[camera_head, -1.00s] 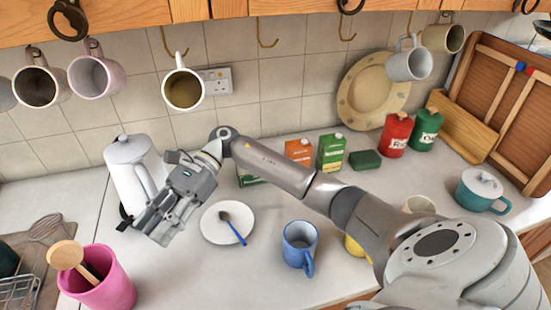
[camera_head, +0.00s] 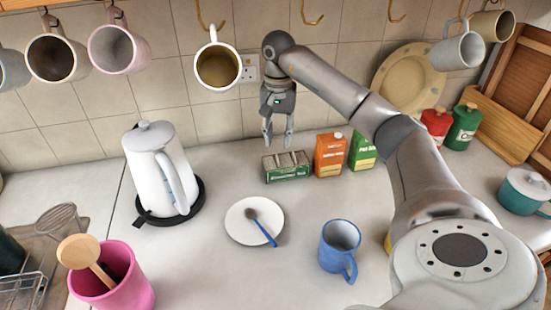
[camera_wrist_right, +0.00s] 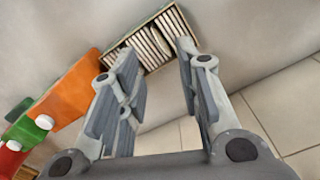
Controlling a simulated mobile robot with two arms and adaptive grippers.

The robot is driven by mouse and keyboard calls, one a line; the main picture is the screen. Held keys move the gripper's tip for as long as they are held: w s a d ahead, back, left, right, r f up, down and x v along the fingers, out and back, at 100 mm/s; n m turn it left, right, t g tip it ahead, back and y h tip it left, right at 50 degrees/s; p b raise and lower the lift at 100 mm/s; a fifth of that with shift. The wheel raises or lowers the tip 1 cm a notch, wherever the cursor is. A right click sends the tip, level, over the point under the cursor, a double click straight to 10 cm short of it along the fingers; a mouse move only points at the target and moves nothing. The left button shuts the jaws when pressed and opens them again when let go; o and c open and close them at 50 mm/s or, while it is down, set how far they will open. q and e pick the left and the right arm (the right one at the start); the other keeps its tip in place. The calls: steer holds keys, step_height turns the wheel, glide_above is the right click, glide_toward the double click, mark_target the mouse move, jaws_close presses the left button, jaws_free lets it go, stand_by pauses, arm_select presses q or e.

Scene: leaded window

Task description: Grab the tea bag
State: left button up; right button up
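A small green tea box (camera_head: 286,173) with an open top stands on the counter near the back wall. In the right wrist view the box (camera_wrist_right: 139,48) shows a row of pale tea bags (camera_wrist_right: 157,42) packed inside. My right gripper (camera_head: 278,140) points down just above the box. Its two fingers are apart, and in the right wrist view the gap between the fingertips (camera_wrist_right: 158,62) lies over the box with nothing held. The fingertips cover part of the box's lower end there. My left gripper is in neither view.
An orange carton (camera_head: 329,156) and a green carton (camera_head: 362,152) stand right of the box. A white plate with a spoon (camera_head: 254,222), a blue mug (camera_head: 339,247) and a white kettle (camera_head: 160,172) are nearby. Mugs hang above, one (camera_head: 218,67) left of my arm.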

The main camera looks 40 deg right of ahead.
mark_target(277, 156)
steer(key=shift+w+f, duration=0.1)
steer(key=shift+f, duration=0.6)
step_height(277, 156, down, 5)
steer(key=shift+f+p, duration=0.1)
steer(key=shift+p, duration=0.4)
steer(key=shift+a, duration=0.1)
steer(key=shift+c, duration=0.4)
jaws_close()
